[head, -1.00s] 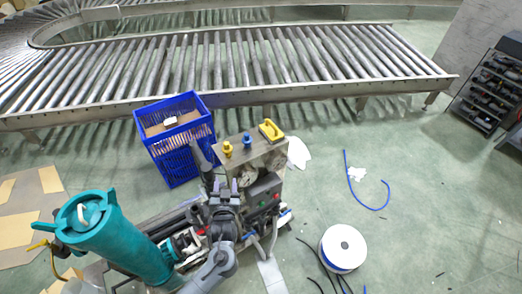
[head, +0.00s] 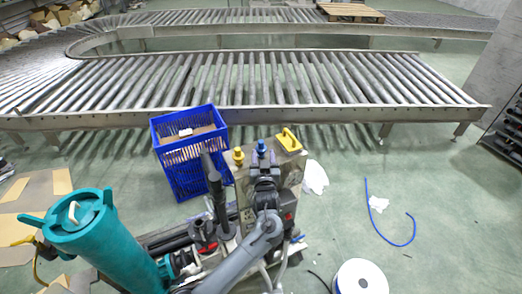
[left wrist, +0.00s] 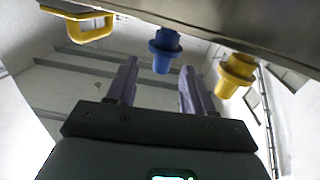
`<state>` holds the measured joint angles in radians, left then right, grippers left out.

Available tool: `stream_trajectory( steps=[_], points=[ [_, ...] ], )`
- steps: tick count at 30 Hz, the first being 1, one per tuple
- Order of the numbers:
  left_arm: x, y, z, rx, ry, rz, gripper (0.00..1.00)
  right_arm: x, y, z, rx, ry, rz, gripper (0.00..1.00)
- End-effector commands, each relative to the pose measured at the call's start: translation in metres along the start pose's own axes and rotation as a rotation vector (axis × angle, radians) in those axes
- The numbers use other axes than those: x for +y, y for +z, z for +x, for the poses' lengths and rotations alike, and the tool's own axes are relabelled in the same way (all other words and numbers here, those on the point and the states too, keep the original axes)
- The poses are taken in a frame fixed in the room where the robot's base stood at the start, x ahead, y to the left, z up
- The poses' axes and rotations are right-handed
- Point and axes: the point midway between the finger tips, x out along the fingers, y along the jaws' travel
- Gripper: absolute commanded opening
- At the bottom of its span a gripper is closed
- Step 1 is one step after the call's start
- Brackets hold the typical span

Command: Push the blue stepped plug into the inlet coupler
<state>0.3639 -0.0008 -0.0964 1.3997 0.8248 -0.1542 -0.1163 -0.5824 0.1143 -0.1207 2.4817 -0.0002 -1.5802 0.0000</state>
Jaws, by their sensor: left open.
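The blue stepped plug (head: 261,147) stands on the top of a beige panel unit, between a yellow stepped plug (head: 238,155) and a yellow handle-shaped piece (head: 288,141). My left gripper (head: 265,172) is just in front of the blue plug, over the panel unit. In the left wrist view, the open gripper (left wrist: 157,75) points at the blue plug (left wrist: 164,52), which shows between its fingertips with gaps on both sides. The yellow stepped plug (left wrist: 236,72) is just right of the right finger there. I cannot pick out the inlet coupler. My right gripper is not in view.
A teal cylinder (head: 92,232) stands at the lower left. A blue crate (head: 190,160) is behind the panel unit's left side. A dark upright bar (head: 212,182) is left of my gripper. A white spool (head: 358,278) and blue hose (head: 385,230) lie right; floor between is open.

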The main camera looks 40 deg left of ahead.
Motion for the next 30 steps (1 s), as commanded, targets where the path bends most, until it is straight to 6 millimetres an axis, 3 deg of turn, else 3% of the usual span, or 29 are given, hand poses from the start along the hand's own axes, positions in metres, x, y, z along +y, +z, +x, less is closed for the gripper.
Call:
stream_trajectory(
  steps=[7,18,27,30],
  points=[
    [-0.001,-0.003,0.014,0.0,-0.001,0.001,0.52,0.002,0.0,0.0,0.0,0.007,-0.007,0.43],
    [-0.004,-0.008,0.055,0.0,0.0,0.002,0.52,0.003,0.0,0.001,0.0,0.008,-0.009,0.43],
    [-0.004,-0.008,0.058,-0.001,0.001,0.0,0.52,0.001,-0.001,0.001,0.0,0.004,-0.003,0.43],
    [-0.004,-0.008,0.057,-0.001,0.001,0.0,0.37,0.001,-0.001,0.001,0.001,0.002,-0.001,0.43]
  ],
)
